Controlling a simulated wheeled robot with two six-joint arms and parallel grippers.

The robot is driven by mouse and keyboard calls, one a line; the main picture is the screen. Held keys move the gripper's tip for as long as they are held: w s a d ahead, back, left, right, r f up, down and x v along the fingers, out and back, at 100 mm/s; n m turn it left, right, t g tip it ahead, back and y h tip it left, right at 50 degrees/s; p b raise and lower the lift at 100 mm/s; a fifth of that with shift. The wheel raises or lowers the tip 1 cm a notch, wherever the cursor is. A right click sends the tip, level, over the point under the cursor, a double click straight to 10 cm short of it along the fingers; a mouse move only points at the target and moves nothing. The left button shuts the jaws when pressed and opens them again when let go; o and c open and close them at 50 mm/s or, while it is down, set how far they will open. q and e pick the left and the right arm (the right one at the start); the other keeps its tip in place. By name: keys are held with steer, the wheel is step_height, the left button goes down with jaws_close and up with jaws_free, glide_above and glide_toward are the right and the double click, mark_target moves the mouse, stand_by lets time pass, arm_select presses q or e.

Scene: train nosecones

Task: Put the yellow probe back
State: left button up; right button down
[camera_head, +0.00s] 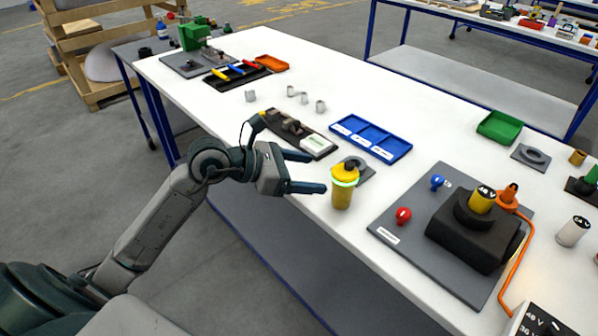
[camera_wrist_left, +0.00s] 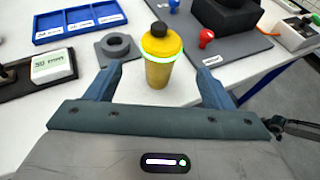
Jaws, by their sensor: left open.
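The yellow probe looks to be the yellow cylinder (camera_head: 342,193) with a black knob on top and a glowing green band. It stands upright near the table's front edge, just in front of a grey ring base (camera_head: 365,175). My left gripper (camera_head: 306,172) is open, to the left of the cylinder in the head view, with its fingers pointing towards it. In the left wrist view the cylinder (camera_wrist_left: 158,70) shows between the two open fingers (camera_wrist_left: 157,82), with nothing gripped. The grey ring base (camera_wrist_left: 117,47) lies empty, left of the cylinder there.
A blue divided tray (camera_head: 370,138) lies behind the cylinder. A black tray (camera_head: 300,134) with a white label is left of it. A grey board (camera_head: 400,222) with red and blue knobs and a black block (camera_head: 474,232) stands to the right.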

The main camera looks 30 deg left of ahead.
arm_select(q)
steer(key=shift+v, duration=0.75)
arm_select(e)
steer(key=shift+w+r, duration=0.3)
steer(key=shift+w, duration=0.05)
arm_select(q)
steer(key=shift+s, duration=0.1)
